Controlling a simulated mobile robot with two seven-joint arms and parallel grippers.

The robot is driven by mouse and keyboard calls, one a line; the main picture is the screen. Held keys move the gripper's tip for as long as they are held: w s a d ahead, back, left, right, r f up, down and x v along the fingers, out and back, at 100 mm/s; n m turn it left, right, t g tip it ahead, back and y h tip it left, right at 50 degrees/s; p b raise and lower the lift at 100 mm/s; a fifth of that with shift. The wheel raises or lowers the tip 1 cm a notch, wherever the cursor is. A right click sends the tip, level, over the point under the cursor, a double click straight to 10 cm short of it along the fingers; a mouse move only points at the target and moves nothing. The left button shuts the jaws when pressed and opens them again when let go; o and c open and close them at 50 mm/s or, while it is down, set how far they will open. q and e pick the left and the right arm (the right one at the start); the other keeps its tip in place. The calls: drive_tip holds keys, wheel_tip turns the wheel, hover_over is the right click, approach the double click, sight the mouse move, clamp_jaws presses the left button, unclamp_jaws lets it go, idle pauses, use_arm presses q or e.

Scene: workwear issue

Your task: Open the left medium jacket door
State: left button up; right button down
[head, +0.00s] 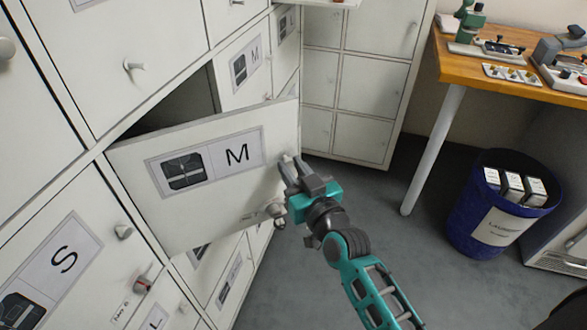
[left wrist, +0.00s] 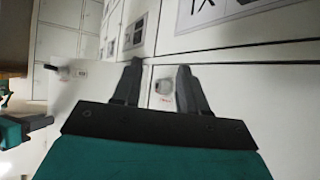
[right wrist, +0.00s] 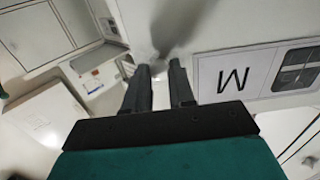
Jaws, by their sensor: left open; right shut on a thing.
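The left medium jacket door (head: 215,210) is a white locker door with an M and jacket label. It stands ajar in the head view, with a dark gap along its top, and a lock (head: 275,209) sits low near its free edge. My right gripper (head: 289,163) is shut at that edge, on the door knob, which its fingers mostly hide. The M label (right wrist: 238,78) shows right of the fingers in the right wrist view. My left gripper (left wrist: 159,68) is open and empty, facing white locker fronts. A lock (left wrist: 163,88) shows between its fingers. It is outside the head view.
Another M door (head: 241,66) lies behind the open one. An S door (head: 65,255) is at lower left. A wooden workbench (head: 465,72) with tools stands at the right, and a blue bin (head: 467,220) holds white boxes. Grey floor between them is clear.

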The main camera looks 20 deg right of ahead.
drive_tip(key=c, duration=1)
unclamp_jaws()
drive_tip(key=shift+o, duration=0.2)
drive_tip(key=shift+s, duration=0.15)
drive_tip(key=shift+s, duration=0.35)
drive_tip(key=s+d, duration=0.1)
drive_tip(key=s, duration=1.1)
